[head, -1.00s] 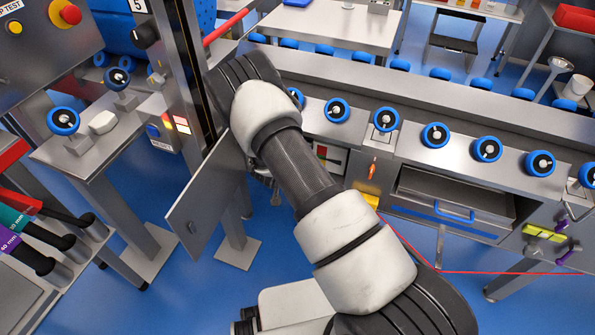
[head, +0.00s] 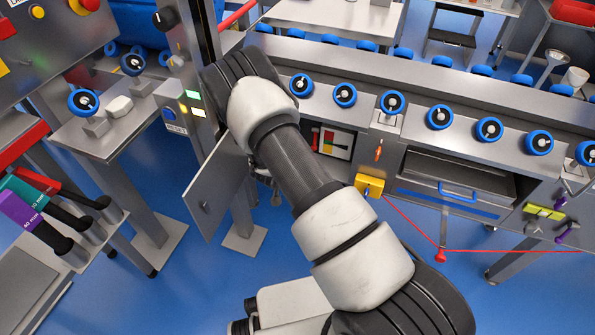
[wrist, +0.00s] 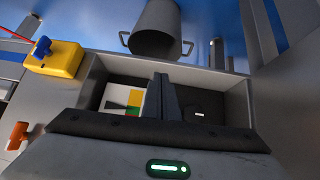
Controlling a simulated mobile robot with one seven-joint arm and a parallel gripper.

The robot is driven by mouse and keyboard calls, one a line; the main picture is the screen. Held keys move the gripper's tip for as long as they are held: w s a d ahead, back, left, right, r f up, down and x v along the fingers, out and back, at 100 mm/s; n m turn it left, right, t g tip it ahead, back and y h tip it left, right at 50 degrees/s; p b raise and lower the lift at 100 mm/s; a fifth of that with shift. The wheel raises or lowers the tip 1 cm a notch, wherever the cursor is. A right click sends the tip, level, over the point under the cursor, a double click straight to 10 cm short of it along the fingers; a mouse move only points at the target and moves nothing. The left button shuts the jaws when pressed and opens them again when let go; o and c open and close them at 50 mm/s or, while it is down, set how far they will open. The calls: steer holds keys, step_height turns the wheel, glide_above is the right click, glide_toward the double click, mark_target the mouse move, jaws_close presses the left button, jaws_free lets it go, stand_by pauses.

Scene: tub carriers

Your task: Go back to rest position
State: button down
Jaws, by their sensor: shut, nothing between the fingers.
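My gripper (wrist: 163,100) shows in the wrist view as dark fingers pressed together, with nothing between them. Its fingers stand in front of an open compartment (wrist: 95,80) holding a card with coloured patches (wrist: 128,98). Whether they reach inside the compartment, I cannot tell. In the head view my white and black arm crosses the middle and hides the gripper. The compartment's card (head: 330,140) shows just right of the arm there, and a grey door panel (head: 215,187) stands open to the left.
A yellow box with a blue knob (wrist: 55,62) and an orange handle (wrist: 17,135) sit left of the compartment in the wrist view. A grey two-handled pot (wrist: 157,28) is beyond. In the head view, several blue-rimmed rollers (head: 440,117) line the conveyor.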

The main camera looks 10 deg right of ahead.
steer(key=shift+r, duration=0.1)
steer(key=a+r+n+y, duration=0.1)
steer(key=a+r+y, duration=0.25)
steer(key=r, duration=1.05)
steer(key=a+r+n+y, duration=0.1)
steer(key=a+r+y, duration=0.3)
steer(key=r, duration=1)
steer(key=s+a+r+n, duration=0.1)
steer(key=s+r+n, duration=0.2)
steer(key=s+r, duration=1.1)
steer(key=s+d+r+n+g+h, duration=0.1)
steer(key=s+d+r, duration=0.15)
steer(key=s, duration=0.65)
steer(key=s+d+r+n+h, duration=0.1)
steer(key=s+d, duration=0.2)
steer(key=s, duration=0.7)
step_height(320, 180, up, 26)
steer(key=p, duration=2.5)
steer(key=shift+w+f, duration=0.2)
